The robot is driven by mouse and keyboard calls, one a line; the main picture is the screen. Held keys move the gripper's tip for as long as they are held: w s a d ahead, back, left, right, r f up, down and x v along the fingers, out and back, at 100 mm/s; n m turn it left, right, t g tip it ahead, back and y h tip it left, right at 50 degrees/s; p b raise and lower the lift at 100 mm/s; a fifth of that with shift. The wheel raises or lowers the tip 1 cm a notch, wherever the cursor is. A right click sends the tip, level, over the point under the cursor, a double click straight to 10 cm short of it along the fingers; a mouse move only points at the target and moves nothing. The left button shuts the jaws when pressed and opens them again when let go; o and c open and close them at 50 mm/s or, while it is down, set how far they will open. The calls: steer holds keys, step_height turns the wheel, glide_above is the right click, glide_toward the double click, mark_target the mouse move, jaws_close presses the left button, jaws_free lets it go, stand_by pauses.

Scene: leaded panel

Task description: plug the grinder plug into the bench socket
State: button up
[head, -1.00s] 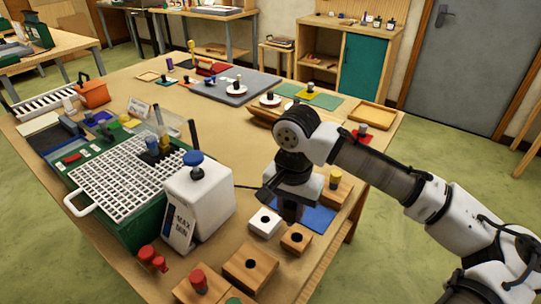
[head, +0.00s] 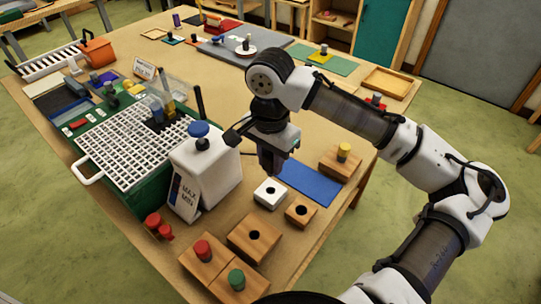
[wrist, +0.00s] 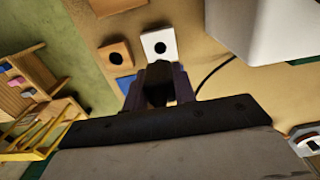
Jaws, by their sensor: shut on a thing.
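My gripper (head: 270,172) is shut on a dark plug, the grinder plug (wrist: 158,83), with its fingers on either side of it. A thin black cable (wrist: 212,74) curves away from the held plug. A white block with a round dark hole, seemingly the bench socket (head: 271,194), stands on the bench just in front of the gripper. It also shows in the wrist view (wrist: 159,47), beyond the plug tip. The plug appears apart from the hole. In the head view the gripper hides most of the plug.
A wooden block with a hole (head: 299,211) stands right of the socket, and a larger one (head: 254,236) stands nearer. The tall white MAX/MIN box (head: 210,172) is close on the left. A blue mat (head: 309,182) and a yellow-pegged block (head: 341,161) lie right.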

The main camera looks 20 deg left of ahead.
mark_target(270, 175)
steer(key=shift+f+b, duration=1.4)
steer(key=shift+f, duration=1.25)
steer(key=shift+p, duration=0.85)
steer(key=shift+f+b, duration=0.7)
steer(key=shift+f, duration=0.8)
steer(key=o, duration=1)
step_height(270, 175, up, 14)
steer(key=shift+f+b, duration=0.1)
steer(key=shift+b, duration=0.45)
